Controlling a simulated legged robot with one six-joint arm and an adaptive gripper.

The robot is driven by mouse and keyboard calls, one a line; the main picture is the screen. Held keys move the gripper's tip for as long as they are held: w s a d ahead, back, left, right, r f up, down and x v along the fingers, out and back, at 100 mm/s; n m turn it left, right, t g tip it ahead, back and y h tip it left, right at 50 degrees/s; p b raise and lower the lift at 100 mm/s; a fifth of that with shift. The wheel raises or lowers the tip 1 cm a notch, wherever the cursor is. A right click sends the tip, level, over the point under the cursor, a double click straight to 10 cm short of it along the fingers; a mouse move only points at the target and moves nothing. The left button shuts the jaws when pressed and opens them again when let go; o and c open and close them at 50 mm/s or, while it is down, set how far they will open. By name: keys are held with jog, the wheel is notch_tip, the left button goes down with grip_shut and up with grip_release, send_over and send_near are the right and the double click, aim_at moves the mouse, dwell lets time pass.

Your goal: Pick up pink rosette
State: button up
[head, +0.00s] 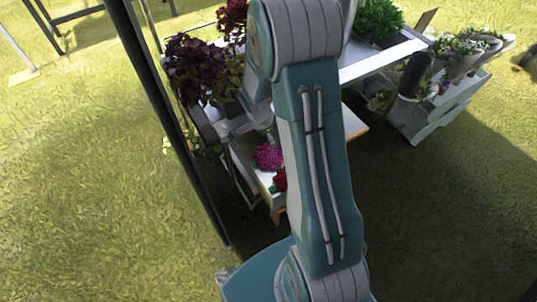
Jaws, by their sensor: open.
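The pink rosette (267,156) lies in a light tray-like shelf (243,157) on the low front part of the flower stand, just left of my upper arm. A red flower (280,180) sits just in front of it, partly hidden by my arm. My gripper (246,128) is small and partly hidden in the picture, a little above and to the left of the pink rosette. It is open, and I see nothing held in it. A gap between it and the rosette is hard to judge from this view.
Dark purple leafy plants (195,68) stand close to the left of my forearm. A green plant (377,20) is at the back. Potted flowers on a grey stand (440,108) are at the right. A dark pole (165,105) crosses the left. Open grass (90,190) lies around.

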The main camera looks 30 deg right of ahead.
aim_at(269, 151)
jog(key=f, duration=0.5)
jog(key=d+f, duration=0.1)
jog(key=f, duration=0.2)
jog(key=shift+s+f, duration=0.1)
jog(key=shift+f, duration=0.2)
jog(key=c, duration=0.7)
